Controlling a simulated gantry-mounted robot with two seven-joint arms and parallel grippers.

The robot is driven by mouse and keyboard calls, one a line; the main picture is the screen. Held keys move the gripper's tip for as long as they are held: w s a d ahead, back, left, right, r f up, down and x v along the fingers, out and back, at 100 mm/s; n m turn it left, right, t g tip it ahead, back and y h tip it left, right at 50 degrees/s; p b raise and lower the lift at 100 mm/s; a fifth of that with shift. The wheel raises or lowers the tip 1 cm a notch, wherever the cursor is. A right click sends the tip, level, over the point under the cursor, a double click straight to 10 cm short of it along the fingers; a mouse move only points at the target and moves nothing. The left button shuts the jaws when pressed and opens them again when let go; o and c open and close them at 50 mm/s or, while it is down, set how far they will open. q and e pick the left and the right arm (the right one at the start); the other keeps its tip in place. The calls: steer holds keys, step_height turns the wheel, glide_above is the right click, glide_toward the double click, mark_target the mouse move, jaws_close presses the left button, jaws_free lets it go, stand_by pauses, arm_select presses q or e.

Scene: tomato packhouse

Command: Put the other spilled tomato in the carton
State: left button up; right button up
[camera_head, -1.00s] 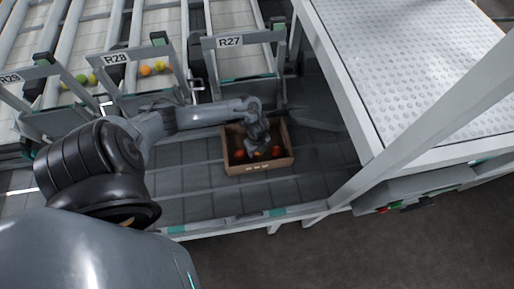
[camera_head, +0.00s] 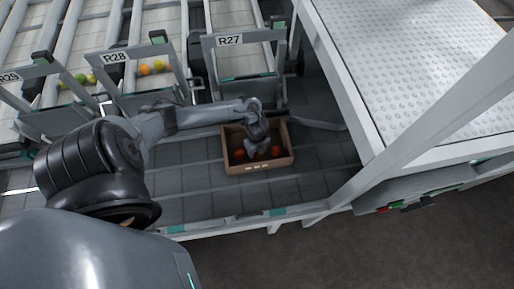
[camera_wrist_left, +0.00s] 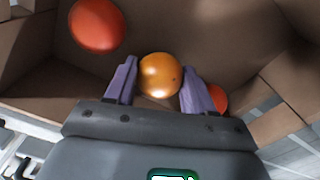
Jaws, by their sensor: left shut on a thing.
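The open brown carton (camera_head: 260,168) stands on the grey deck below the R27 lane, and its inner walls fill much of the left wrist view (camera_wrist_left: 215,35). My left gripper (camera_head: 257,153) reaches down into the carton. In the left wrist view its two purple fingers (camera_wrist_left: 160,88) are shut on an orange tomato (camera_wrist_left: 159,74), one on each side. A red tomato (camera_wrist_left: 97,25) lies in the carton up and left of it, and another red one (camera_wrist_left: 219,98) is partly hidden behind the right finger. In the head view, red tomatoes (camera_head: 239,154) show beside the gripper; the held one is hidden.
Lanes R28 and R29 hold several green, yellow and orange tomatoes (camera_head: 145,69) at the back left. A white dimpled table (camera_head: 420,60) and a pale frame post (camera_head: 400,125) stand on the right. The deck (camera_head: 190,185) left of the carton is clear.

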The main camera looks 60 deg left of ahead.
arm_select(q)
steer(key=shift+f+b, duration=0.3)
steer(key=shift+f, duration=0.25)
steer(key=o, duration=0.8)
steer(key=c, duration=0.3)
steer(key=shift+r, duration=0.1)
step_height(320, 180, up, 4)
steer(key=p, duration=0.5)
steer(key=shift+r, duration=0.2)
step_height(320, 180, up, 2)
steer(key=shift+r+p, duration=0.15)
steer(key=shift+p, duration=1.1)
steer(key=shift+r, duration=0.1)
